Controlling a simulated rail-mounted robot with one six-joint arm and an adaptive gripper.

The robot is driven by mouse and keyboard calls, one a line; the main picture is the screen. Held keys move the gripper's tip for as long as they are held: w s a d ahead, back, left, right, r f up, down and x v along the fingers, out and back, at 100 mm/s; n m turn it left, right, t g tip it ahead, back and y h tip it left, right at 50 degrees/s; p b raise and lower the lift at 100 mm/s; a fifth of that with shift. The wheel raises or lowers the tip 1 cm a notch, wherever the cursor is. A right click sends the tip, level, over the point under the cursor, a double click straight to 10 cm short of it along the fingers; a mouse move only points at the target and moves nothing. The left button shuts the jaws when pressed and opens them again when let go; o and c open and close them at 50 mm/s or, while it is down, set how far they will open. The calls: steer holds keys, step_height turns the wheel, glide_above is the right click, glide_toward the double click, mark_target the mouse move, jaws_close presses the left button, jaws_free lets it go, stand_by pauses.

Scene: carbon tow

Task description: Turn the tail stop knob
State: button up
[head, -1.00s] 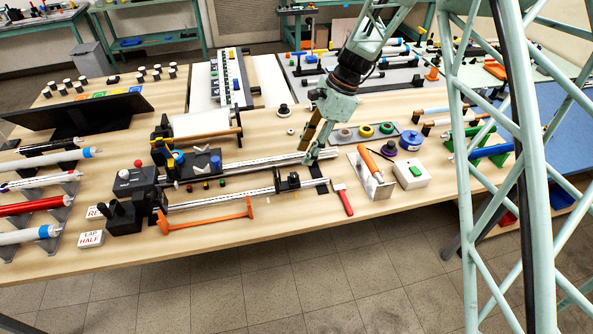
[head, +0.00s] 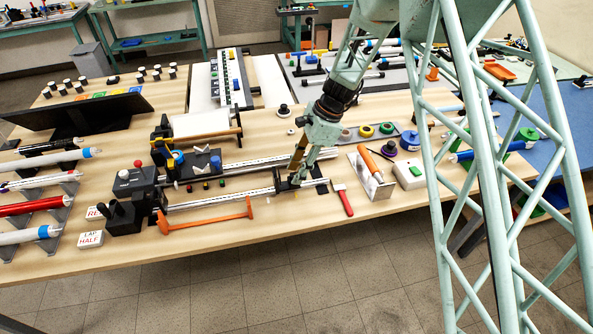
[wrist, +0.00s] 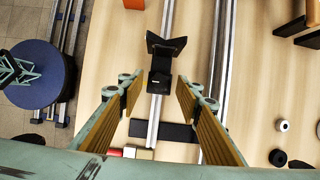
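A black carriage (head: 282,180) sits on the front metal rail near its right end in the head view, partly covered by my gripper. In the wrist view a black V-shaped piece (wrist: 165,45) and a small dark block (wrist: 159,80) stand on the rail; I cannot tell which part is the tail stop knob. My gripper (head: 296,172) is pointing down over the carriage in the head view. In the wrist view my gripper (wrist: 160,95) is open, its two tan-padded fingers on either side of the rail line, with nothing between the pads.
A red-handled brush (head: 343,199) lies right of the rail end. An orange-handled tool (head: 367,160) lies on a white plate behind it. An orange bar (head: 205,217) lies in front of the rail.

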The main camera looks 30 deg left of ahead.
steer(key=c, duration=0.8)
steer(key=shift+n, duration=0.3)
steer(key=shift+c, duration=0.2)
steer(key=n, duration=0.1)
steer(key=n+h, duration=0.1)
steer(key=shift+w+a+n+g+p, duration=0.15)
steer(key=shift+a+n+g+p, duration=0.05)
steer(key=shift+n+g+p, duration=0.1)
steer(key=n, duration=0.2)
steer(key=n+h, duration=0.1)
steer(key=n, duration=0.1)
steer(key=shift+a+g+h, duration=0.15)
steer(key=shift+g+h, duration=0.15)
steer(key=n+h, duration=0.1)
steer(key=n, duration=0.2)
steer(key=n+h, duration=0.1)
steer(key=n, duration=0.3)
steer(key=shift+a+h, duration=0.2)
steer(key=shift+h, duration=0.1)
steer(key=o, duration=0.8)
